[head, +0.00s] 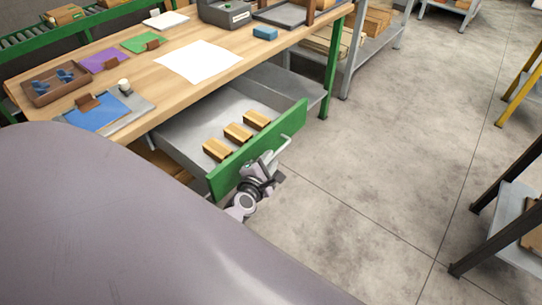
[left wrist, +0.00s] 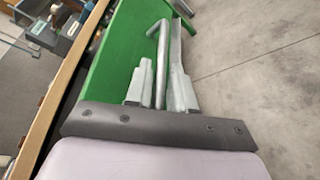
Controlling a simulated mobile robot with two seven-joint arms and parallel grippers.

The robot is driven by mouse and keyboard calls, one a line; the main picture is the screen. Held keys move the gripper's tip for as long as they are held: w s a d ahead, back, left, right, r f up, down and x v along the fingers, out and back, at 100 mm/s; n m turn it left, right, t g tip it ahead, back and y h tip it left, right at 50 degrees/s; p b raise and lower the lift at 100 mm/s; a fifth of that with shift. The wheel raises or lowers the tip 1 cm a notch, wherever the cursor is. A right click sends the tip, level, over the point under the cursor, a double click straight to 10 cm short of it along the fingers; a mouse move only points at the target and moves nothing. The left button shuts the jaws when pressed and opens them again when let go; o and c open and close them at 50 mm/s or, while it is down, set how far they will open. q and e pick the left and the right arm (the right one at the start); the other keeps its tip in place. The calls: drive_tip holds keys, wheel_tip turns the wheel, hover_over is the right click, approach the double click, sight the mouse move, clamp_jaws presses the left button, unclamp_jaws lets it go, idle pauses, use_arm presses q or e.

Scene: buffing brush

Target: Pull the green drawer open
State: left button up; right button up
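The green drawer (head: 262,150) stands pulled well out from under the wooden workbench, its grey inside showing. Three wooden brushes or blocks (head: 238,133) lie in it in a row. A metal bar handle (head: 284,146) is on its green front. My left gripper (head: 268,165) is at the handle, outside the front. In the left wrist view the fingers (left wrist: 160,85) lie one on each side of the handle bar (left wrist: 160,62), closed on it, with the green front (left wrist: 118,50) beside them. My right gripper is in neither view.
The workbench top (head: 140,55) holds a white sheet (head: 198,62), a brown tray (head: 53,84), coloured sheets and a blue block (head: 265,33). A green bench leg (head: 333,70) stands right of the drawer. The concrete floor (head: 400,150) is clear. A dark-legged table (head: 505,215) stands at right.

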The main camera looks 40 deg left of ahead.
use_arm(q)
drive_tip(key=shift+p+v, duration=0.55)
drive_tip(key=shift+v, duration=2)
drive_tip(key=s+d+m+g+h, duration=0.1)
drive_tip(key=s+m, duration=0.4)
drive_tip(key=m, duration=0.5)
drive_tip(key=s+d+m+g+h+p, duration=0.1)
drive_tip(key=s+d+m+g+h, duration=0.1)
drive_tip(key=s+d+m, duration=0.4)
drive_tip(key=s+d+m+g+h, duration=0.1)
drive_tip(key=s+d+m+h, duration=0.2)
drive_tip(key=m, duration=1)
drive_tip(key=s+d, duration=0.1)
drive_tip(key=s, duration=0.2)
drive_tip(key=shift+d+f+m+p, duration=0.25)
drive_tip(key=shift+f+m+p, duration=0.05)
drive_tip(key=shift+m+p, duration=0.1)
